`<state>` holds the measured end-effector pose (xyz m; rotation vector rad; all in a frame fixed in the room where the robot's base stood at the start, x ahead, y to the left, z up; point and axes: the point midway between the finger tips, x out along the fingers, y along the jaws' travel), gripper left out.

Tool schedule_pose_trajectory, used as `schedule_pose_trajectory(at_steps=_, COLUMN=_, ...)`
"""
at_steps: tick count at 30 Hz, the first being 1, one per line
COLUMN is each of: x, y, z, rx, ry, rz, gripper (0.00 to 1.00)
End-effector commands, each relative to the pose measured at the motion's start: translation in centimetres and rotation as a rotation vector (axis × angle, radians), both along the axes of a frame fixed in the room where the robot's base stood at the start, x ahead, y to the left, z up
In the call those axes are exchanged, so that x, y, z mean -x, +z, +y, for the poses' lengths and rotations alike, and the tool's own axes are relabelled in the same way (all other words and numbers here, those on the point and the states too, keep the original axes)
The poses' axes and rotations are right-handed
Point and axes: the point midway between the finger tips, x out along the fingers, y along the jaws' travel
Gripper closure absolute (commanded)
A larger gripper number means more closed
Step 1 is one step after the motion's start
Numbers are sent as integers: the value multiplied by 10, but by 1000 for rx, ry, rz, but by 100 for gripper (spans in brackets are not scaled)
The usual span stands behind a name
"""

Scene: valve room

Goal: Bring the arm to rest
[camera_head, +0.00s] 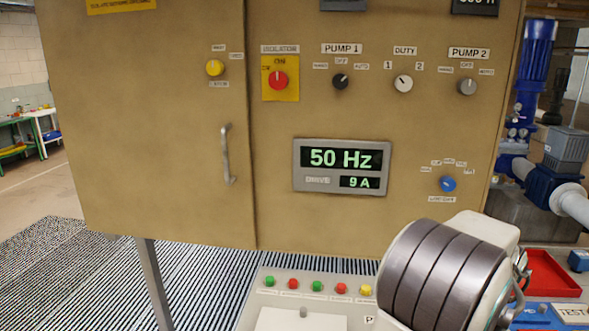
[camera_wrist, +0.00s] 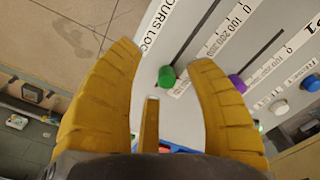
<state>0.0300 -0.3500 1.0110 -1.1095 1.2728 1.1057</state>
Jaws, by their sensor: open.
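My gripper (camera_wrist: 164,56) shows in the wrist view with its ribbed yellow fingers spread wide apart. Nothing is held between them. A green knob (camera_wrist: 167,77) on a pale panel (camera_wrist: 185,30) shows in the gap between the fingers, beyond them. I cannot tell how far the fingertips are from the panel. In the head view my arm (camera_head: 440,275) shows at the lower right, bent, in front of the lower right of the cabinet; my gripper is not visible there.
A tan cabinet (camera_head: 150,120) with knobs, a handle (camera_head: 228,155) and a display (camera_head: 342,168) reading 50 Hz stands ahead. A button console (camera_head: 300,272) and a red tray (camera_head: 550,275) lie near my arm. Blue pumps (camera_head: 536,60) stand behind.

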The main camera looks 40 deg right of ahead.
Motion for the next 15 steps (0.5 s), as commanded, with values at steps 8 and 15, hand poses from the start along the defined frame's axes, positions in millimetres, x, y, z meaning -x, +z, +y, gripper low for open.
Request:
schedule_pose_trajectory(at_steps=8, x=-60, y=-3, z=59, rx=8, ry=238, rz=0, gripper=51)
schedule_pose_trajectory(at_steps=15, x=-119, y=0, z=126, rx=37, ry=523, rz=-4, gripper=51)
